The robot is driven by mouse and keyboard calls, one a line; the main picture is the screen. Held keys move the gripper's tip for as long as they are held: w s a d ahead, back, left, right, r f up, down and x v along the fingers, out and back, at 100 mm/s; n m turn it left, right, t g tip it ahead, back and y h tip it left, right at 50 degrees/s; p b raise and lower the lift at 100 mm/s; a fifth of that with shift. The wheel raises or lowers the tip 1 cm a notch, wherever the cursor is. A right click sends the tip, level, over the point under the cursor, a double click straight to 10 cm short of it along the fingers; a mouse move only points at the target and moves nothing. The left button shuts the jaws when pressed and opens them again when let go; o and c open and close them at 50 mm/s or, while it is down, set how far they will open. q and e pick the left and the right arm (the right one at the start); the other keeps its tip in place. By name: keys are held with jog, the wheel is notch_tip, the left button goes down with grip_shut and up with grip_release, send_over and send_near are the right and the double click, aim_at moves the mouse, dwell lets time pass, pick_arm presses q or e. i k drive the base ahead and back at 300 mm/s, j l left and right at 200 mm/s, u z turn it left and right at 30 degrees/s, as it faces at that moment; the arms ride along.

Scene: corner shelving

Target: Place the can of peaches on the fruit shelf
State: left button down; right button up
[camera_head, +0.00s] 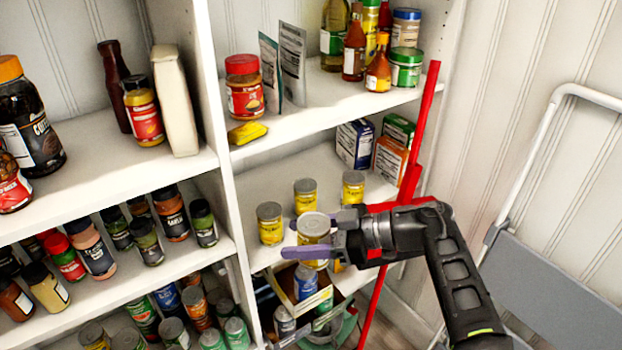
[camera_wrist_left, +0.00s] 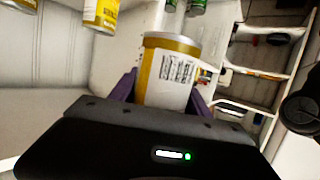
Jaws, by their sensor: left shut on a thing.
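My left gripper (camera_head: 290,238) is shut on a can (camera_head: 314,228) with a grey lid and a yellow and white label. The can is upright between the purple fingers, at the front edge of the middle shelf (camera_head: 258,190) of the right-hand unit. In the left wrist view the held can (camera_wrist_left: 168,75) shows a barcode; its fruit name cannot be read. Similar yellow cans stand on that shelf: one at left (camera_head: 270,224), one behind (camera_head: 305,195) and one at right (camera_head: 353,190). My right gripper is not in view.
Boxes (camera_head: 355,143) stand at the back right of the shelf. A red pole (camera_head: 425,110) slants past its right end. An open carton with cans (camera_head: 305,282) is below the gripper. A folded chair or ladder (camera_head: 545,290) stands at right. The shelf's back left is clear.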

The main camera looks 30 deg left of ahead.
aim_at(271, 178)
jog(key=i+j, duration=0.65)
jog(key=i, duration=0.05)
